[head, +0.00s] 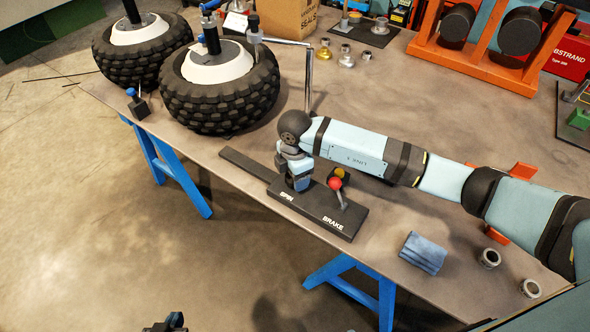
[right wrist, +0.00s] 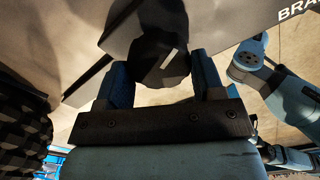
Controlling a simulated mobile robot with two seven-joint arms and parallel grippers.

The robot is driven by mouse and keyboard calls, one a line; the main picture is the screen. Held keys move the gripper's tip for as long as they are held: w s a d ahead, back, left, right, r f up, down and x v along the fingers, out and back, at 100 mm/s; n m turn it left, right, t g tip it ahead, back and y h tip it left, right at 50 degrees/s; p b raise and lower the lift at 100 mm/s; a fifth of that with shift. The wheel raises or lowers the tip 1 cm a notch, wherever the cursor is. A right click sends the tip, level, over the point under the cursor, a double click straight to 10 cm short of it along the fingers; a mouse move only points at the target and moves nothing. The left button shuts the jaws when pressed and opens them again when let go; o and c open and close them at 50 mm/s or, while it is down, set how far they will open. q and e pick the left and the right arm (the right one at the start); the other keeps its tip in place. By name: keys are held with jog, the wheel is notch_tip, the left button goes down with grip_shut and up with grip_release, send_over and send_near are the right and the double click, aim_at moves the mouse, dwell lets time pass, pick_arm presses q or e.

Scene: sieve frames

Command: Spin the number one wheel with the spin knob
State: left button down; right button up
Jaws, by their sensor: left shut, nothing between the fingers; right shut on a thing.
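A dark control box (head: 322,219) marked SPIN and BRAKE lies at the table's front edge. My right gripper (head: 298,181) points down over its SPIN end and hides most of the knob. In the right wrist view its two fingers (right wrist: 163,82) are shut on the dark spin knob (right wrist: 160,58). Two black-tyred wheels with white hubs, a nearer one (head: 222,100) and a farther one (head: 140,62), stand at the back left. I cannot read which is number one. My left gripper (head: 166,323) is shut and empty at the bottom edge, partly cut off, away from the table.
A red-knobbed lever (head: 337,187) stands at the BRAKE end, close to my right gripper. A folded blue cloth (head: 423,253) and metal rings (head: 489,258) lie to the right. An orange rack (head: 478,62) stands at the back. A bent metal rod (head: 309,80) rises beside the nearer wheel.

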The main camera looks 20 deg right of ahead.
jog(key=shift+m, duration=0.6)
jog(key=o, duration=0.9)
notch_tip(320, 180, up, 14)
jog(key=shift+f, duration=0.1)
dwell(0.4)
